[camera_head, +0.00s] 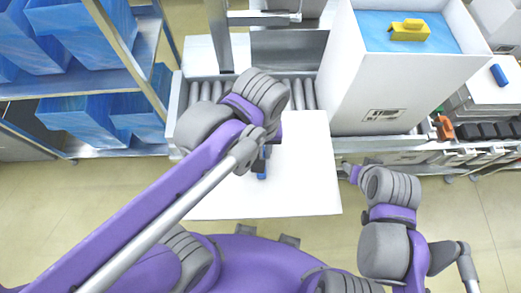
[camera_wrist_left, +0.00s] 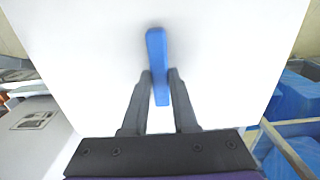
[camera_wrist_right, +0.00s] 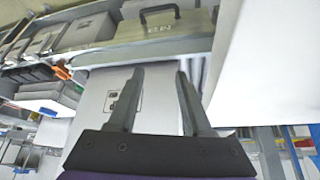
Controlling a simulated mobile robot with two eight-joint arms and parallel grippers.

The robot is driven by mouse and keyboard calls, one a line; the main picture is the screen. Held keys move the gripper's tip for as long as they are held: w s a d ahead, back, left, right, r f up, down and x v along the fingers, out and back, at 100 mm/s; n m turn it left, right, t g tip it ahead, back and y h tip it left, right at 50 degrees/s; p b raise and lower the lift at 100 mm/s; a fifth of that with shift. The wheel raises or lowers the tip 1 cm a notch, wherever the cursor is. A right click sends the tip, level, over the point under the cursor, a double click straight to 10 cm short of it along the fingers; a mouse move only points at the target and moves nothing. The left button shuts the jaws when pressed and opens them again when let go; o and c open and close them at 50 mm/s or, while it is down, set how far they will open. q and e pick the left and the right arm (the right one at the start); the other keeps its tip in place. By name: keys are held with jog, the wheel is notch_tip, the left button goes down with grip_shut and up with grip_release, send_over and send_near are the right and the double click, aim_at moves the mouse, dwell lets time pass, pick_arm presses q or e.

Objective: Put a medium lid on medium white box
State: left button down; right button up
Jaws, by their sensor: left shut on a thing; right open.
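A flat white lid (camera_head: 305,185) with a blue handle (camera_head: 262,165) is held in front of the roller conveyor. My left gripper (camera_wrist_left: 160,75) is shut on the blue handle, and the lid fills most of the left wrist view (camera_wrist_left: 230,50). In the head view my left arm covers part of the lid. A tall white box (camera_head: 375,95) with a label stands right of the lid and also shows in the right wrist view (camera_wrist_right: 95,95). My right gripper (camera_head: 348,170) is open and empty near the lower front of the box; its spread fingers show in the right wrist view (camera_wrist_right: 160,70).
The box holds a blue liner (camera_head: 385,30) with a yellow object (camera_head: 408,32) on top. Rollers (camera_head: 290,92) show behind the lid. A rack with blue bins (camera_head: 85,120) stands at the left. Tools and dark bins (camera_head: 480,130) line the right. Floor is clear in front.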

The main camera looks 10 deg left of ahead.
pick_arm(q)
notch_tip(320, 180, up, 4)
jog(key=shift+f+p, duration=0.1)
jog(key=shift+p, duration=0.8)
jog(key=shift+r+p, duration=0.45)
jog(key=shift+r, duration=1.9)
jog(key=shift+s+r, duration=0.1)
jog(key=shift+r, duration=0.35)
pick_arm(e)
jog(key=r, duration=0.1)
jog(key=w+r, duration=0.1)
jog(key=r, duration=0.1)
jog(key=w+r, duration=0.1)
jog(key=shift+w+r, duration=0.15)
jog(key=shift+r, duration=0.05)
pick_arm(q)
jog(key=shift+r, duration=0.1)
notch_tip(320, 180, up, 14)
pick_arm(e)
jog(key=shift+w+r+t, duration=0.15)
jog(key=shift+t, duration=0.15)
